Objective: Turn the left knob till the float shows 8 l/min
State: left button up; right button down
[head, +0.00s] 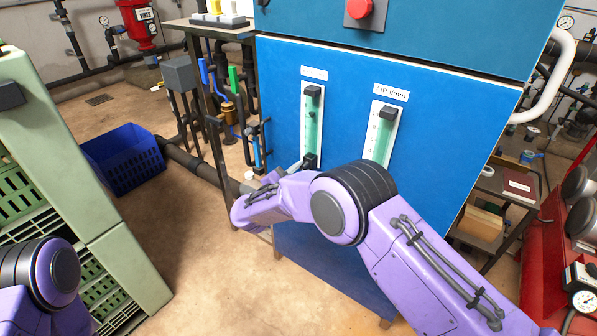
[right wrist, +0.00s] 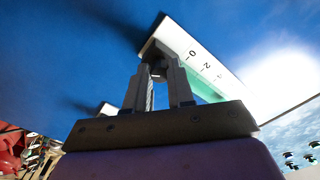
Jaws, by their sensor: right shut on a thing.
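The left flow meter (head: 313,122) is a white upright plate with a green tube on the blue panel, a black block at its top and a black knob (head: 310,160) at its foot. My right gripper (head: 298,166) reaches this foot from the left and is shut on the knob. In the right wrist view the two fingers (right wrist: 159,76) close at the lower end of the scale plate (right wrist: 190,53), by the marks 0, 2 and 4. Glare washes out the rest of the scale. I cannot make out the float. My left gripper is out of view.
A second flow meter (head: 380,133) stands to the right, its lower end hidden by my right arm. A red button (head: 358,10) is above. A blue crate (head: 122,160) and green cabinet (head: 75,190) stand left, with open floor between cabinet and panel.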

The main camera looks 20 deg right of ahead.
jog(key=c, duration=1)
grip_release()
jog(key=b+v, duration=0.1)
jog(key=v, duration=0.9)
jog(key=shift+s+a, duration=0.2)
jog(key=shift+a, duration=0.05)
